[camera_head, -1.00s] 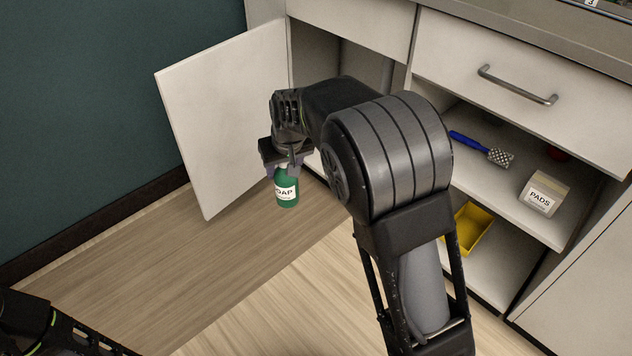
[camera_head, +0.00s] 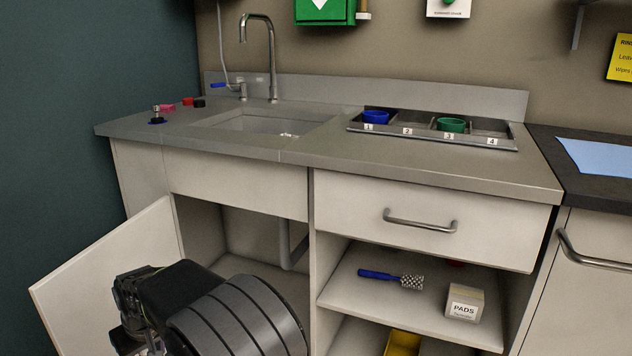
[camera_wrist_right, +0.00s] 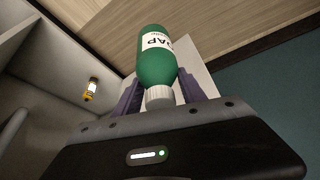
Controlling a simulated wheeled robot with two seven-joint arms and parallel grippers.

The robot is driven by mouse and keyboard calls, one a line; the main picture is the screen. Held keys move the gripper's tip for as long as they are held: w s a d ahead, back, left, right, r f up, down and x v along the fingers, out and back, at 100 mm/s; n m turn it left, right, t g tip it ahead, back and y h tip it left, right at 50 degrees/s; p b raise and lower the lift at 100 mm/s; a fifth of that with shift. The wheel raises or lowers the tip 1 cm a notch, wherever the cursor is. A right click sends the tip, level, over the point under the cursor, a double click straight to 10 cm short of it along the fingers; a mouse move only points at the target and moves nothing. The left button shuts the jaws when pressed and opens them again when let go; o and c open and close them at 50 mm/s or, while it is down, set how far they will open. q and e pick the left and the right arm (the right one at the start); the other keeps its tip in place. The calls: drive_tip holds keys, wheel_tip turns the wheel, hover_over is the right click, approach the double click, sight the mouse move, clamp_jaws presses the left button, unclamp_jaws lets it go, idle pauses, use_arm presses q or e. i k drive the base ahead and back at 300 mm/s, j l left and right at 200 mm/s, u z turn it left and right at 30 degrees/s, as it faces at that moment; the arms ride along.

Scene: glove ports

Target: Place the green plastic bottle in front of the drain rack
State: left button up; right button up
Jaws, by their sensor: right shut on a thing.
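The green plastic bottle (camera_wrist_right: 157,62), with a white SOAP label and a white cap, is in the right wrist view. My right gripper (camera_wrist_right: 160,92) is shut on it near the cap, with a purple finger on each side. In the head view the right gripper is at the bottom left by the open cabinet door, mostly cut off, and the bottle is not visible. The drain rack (camera_head: 372,128) appears to be the grey numbered tray on the counter right of the sink. It holds a blue cup (camera_head: 376,117) and a green cup (camera_head: 451,125). My left gripper is out of view.
The counter (camera_head: 400,160) is clear in front of the rack. The sink (camera_head: 262,124) and tap (camera_head: 271,60) are left of it. The open cabinet door (camera_head: 105,265) stands near my right arm. A brush (camera_head: 392,277) and PADS box (camera_head: 464,303) sit on a shelf.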

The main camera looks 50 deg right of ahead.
sight(377, 149)
drive_tip(key=i+j+z, duration=0.25)
drive_tip(key=z, duration=0.9)
